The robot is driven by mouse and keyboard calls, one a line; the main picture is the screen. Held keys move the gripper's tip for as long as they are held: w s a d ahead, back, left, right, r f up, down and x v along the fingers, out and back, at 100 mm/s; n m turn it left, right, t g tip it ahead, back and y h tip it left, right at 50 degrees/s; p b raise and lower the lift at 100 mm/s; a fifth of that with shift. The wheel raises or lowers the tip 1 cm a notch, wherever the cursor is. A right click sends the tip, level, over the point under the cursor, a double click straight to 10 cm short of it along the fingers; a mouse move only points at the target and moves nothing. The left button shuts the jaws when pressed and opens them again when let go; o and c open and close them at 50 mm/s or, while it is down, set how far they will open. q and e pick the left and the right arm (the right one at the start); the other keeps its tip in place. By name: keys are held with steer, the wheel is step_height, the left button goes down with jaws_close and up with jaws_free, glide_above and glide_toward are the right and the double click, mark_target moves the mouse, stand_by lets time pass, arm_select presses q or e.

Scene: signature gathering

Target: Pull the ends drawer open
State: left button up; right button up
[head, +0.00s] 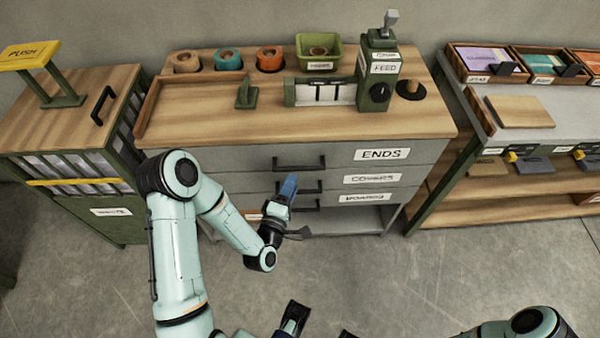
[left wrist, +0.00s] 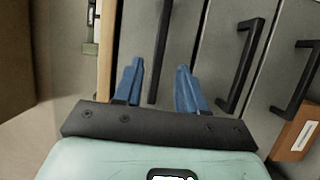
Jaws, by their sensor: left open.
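The ENDS drawer (head: 340,155) is the top grey drawer of the wood-topped cabinet and looks shut. Its dark bar handle (head: 299,163) is left of the white ENDS label. My left gripper (head: 289,184) is in front of the drawer fronts, just below that handle in the head view. In the left wrist view its blue fingers (left wrist: 160,66) are apart, with the ENDS handle (left wrist: 161,45) showing between them. Whether the handle lies within the jaws or beyond them is unclear. Dark parts at the head view's bottom edge may belong to my right gripper; its fingers are not clear.
The COVERS drawer (head: 405,178) and another drawer lie below, with their own handles. A green feed device (head: 378,80) and a green bin (head: 318,52) stand on the cabinet top (head: 220,115). Shelving (head: 500,190) stands to the right. The floor (head: 400,275) in front is clear.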

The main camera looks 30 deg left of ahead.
mark_target(298, 170)
arm_select(q)
steer(key=w, duration=0.4)
steer(key=w+a, duration=0.1)
steer(key=w, duration=0.2)
steer(key=shift+r, duration=0.1)
steer(key=shift+s, duration=0.1)
jaws_close()
